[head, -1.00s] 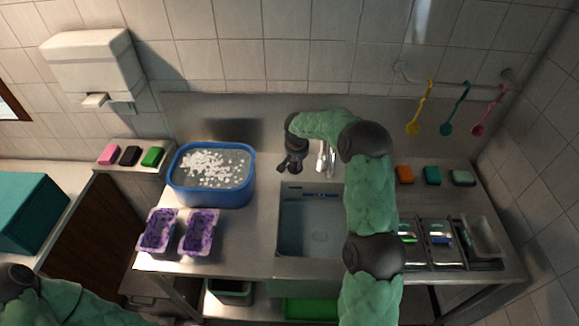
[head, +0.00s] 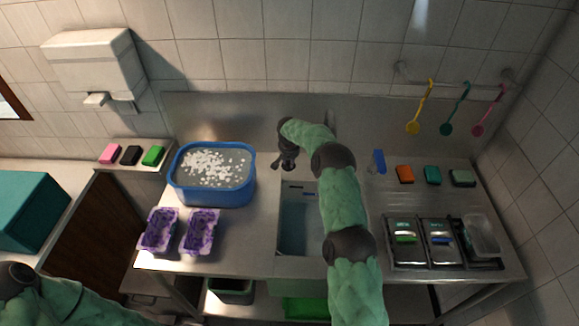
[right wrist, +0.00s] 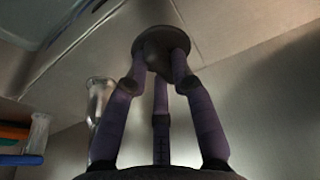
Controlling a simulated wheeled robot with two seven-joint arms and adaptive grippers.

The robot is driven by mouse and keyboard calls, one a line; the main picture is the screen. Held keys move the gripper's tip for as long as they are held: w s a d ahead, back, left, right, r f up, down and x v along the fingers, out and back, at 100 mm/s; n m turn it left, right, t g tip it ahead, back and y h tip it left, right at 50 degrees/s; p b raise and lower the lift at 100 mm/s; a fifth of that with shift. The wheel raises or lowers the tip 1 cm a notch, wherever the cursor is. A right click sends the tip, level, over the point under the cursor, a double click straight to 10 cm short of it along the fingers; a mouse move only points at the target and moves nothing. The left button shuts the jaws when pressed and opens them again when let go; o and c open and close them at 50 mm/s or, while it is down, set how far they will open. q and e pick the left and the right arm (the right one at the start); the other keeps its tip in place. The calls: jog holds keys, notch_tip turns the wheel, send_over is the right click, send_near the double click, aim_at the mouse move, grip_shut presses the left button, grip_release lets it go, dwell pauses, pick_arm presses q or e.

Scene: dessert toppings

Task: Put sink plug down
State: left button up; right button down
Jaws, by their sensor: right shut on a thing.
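The sink plug (right wrist: 161,42) is a dark round disc in the right wrist view, clasped by the several fingers of my right gripper (right wrist: 162,75). The plug is too small and dark to make out there. I cannot tell whether it touches the counter. The sink basin (head: 296,232) is partly hidden by my right arm. My left arm shows at the lower left, but its gripper is out of view.
A blue tub (head: 212,197) with white floating bits stands left of the gripper, with purple trays (head: 200,232) in front of it. The faucet (head: 329,122) is mostly hidden behind my right arm. A blue item (head: 377,162) and sponges (head: 404,174) lie on the right.

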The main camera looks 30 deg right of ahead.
aim_at(289, 163)
notch_tip(289, 163, down, 3)
jog(key=shift+f, duration=0.1)
jog(key=shift+f, duration=0.1)
jog(key=c, duration=1)
grip_release()
jog(key=shift+c, duration=0.2)
jog(key=shift+r, duration=0.25)
jog(key=v, duration=1.2)
